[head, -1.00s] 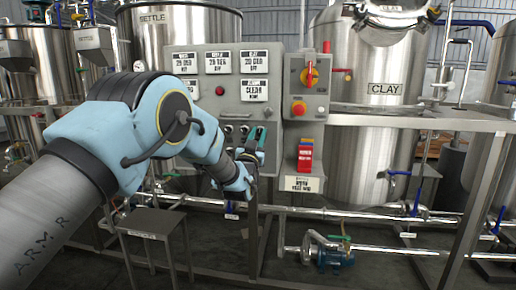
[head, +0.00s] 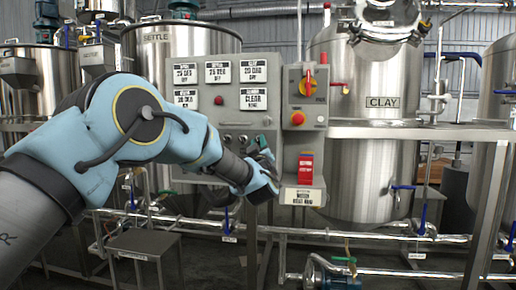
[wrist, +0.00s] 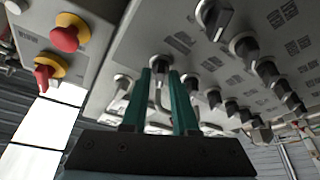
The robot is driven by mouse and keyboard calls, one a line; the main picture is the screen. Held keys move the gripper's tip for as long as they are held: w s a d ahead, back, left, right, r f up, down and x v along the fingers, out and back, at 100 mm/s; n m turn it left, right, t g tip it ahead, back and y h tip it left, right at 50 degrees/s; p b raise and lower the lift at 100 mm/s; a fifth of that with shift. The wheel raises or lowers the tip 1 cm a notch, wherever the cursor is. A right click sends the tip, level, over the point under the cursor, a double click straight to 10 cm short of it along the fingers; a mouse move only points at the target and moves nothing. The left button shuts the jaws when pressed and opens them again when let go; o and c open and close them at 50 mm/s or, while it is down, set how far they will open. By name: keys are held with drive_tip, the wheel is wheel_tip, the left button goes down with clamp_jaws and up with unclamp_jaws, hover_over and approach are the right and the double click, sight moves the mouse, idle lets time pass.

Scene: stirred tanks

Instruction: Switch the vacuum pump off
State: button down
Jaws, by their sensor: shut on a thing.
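The grey control panel (head: 218,115) stands in the middle of the head view, with a row of black selector knobs along its lower part. My gripper (head: 262,143) is at the panel's lower right corner. In the wrist view its two green fingers (wrist: 160,75) point at the panel face and are shut on a dark selector knob (wrist: 160,63) at their tips. Several similar knobs (wrist: 243,45) sit to the right of it. The small panel labels are too blurred to read, so I cannot tell which knob is the vacuum pump's.
A grey box with a red-and-yellow rotary switch (head: 308,82) and a red stop button (head: 297,118) is right of the panel. Steel tanks (head: 350,150) stand behind. Pipes and a frame leg (head: 252,235) run below.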

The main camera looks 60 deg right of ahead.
idle(0.4)
drive_tip(key=c, duration=0.9)
unclamp_jaws()
drive_tip(key=b+v, duration=0.1)
drive_tip(key=v, duration=0.9)
drive_tip(key=shift+s+a+f, duration=0.15)
drive_tip(key=shift+s+a, duration=0.05)
drive_tip(key=shift+a, duration=0.1)
drive_tip(key=shift+w, duration=0.1)
